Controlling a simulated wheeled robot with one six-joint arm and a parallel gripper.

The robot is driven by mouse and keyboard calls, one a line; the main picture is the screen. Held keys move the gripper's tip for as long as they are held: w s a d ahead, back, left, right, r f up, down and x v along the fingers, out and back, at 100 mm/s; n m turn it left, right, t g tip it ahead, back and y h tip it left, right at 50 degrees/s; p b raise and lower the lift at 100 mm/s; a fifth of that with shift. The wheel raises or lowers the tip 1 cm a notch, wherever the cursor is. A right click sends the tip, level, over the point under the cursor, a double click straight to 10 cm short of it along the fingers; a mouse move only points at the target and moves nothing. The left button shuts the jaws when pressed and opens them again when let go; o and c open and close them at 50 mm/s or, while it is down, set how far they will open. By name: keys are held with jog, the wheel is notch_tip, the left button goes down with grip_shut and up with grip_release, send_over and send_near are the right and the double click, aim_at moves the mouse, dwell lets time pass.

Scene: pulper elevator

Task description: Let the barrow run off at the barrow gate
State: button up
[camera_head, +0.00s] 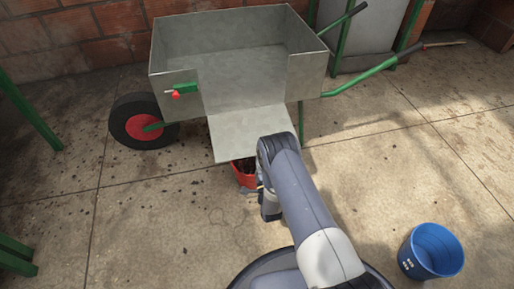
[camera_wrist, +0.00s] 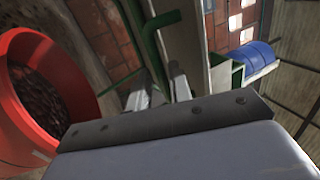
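The barrow (camera_head: 180,57) is a grey metal box with a black-tyred red wheel (camera_head: 140,122) at left and green handles at right. Its tray looks empty. The barrow gate (camera_head: 248,132) is a flap in the front wall, folded down and sloping outward. A green latch with a red knob (camera_head: 177,94) sits on the front wall left of the opening. A red bucket (camera_head: 244,178) stands below the flap's lip; dark contents show in the wrist view (camera_wrist: 42,90). My gripper (camera_head: 262,190) is low beside the bucket, partly hidden by my arm. Its fingers (camera_wrist: 161,88) show apart and empty.
A blue bucket (camera_head: 431,251) stands on the concrete floor at lower right. Green legs stand at the left edge. A brick wall (camera_head: 70,42) runs behind the barrow. A blue drum (camera_wrist: 248,60) shows in the wrist view.

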aim_at(252, 134)
jog(key=shift+b+x, duration=0.45)
jog(key=shift+x, duration=1.65)
jog(key=shift+c, duration=0.3)
grip_shut()
